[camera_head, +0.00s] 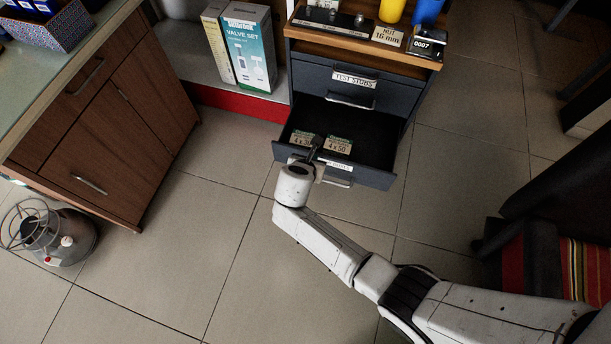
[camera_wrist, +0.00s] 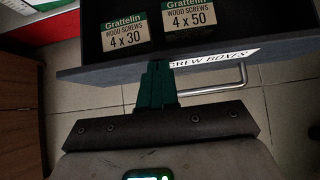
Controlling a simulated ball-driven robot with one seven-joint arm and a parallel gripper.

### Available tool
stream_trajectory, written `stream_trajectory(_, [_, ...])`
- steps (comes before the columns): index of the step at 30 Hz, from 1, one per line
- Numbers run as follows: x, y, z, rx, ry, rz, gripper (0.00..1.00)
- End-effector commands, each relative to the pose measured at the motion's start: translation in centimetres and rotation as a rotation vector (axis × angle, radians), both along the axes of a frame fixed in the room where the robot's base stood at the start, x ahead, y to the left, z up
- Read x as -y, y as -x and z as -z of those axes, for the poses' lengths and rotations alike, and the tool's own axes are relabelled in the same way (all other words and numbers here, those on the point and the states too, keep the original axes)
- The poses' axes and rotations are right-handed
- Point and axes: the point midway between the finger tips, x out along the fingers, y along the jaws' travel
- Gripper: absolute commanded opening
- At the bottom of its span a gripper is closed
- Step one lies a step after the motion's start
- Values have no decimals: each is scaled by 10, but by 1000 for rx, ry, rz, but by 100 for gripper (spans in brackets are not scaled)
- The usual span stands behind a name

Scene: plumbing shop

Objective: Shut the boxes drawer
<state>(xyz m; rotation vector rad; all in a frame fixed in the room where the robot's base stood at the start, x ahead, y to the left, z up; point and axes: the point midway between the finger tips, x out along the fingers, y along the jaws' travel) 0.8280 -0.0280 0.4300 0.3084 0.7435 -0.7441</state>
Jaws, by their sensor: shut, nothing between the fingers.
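The boxes drawer (camera_head: 375,176) is the lower drawer of a dark cabinet and stands pulled out. Its label reads "SCREW BOXES" in the wrist view (camera_wrist: 214,57), and a bar handle (camera_wrist: 222,88) sits below the label. Two screw boxes lie inside, a 4 x 30 box (camera_wrist: 124,30) and a 4 x 50 box (camera_wrist: 189,17). My gripper (camera_wrist: 157,66) is shut and empty, with its fingertips at the drawer's front edge, left of the label. Whether they touch the front I cannot tell. In the head view my wrist hides the left part of the drawer front.
The upper drawer (camera_head: 318,82), labelled "TEST STUBS", is shut. Valve set boxes (camera_head: 250,45) stand on a shelf. A dark chair (camera_head: 550,200) is at the right. The tiled floor before the drawer is clear.

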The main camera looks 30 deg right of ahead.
Motion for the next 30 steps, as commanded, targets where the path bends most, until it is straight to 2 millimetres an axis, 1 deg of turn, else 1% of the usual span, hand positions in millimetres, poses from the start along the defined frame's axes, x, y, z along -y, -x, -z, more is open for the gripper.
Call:
stream_trajectory(1, [12,-12,0,1,0,5,0])
stream_trajectory(6, [46,-45,2,1,0,5,0])
stream_trajectory(12, [80,-80,3,1,0,4,0])
stream_trajectory(15, [94,-94,3,1,0,2,0])
stream_trajectory(21, [114,-113,3,-1,0,1,0])
stream_trajectory(24, [119,-119,2,-1,0,1,0])
stream_trajectory(30, [124,-124,1,-1,0,1,0])
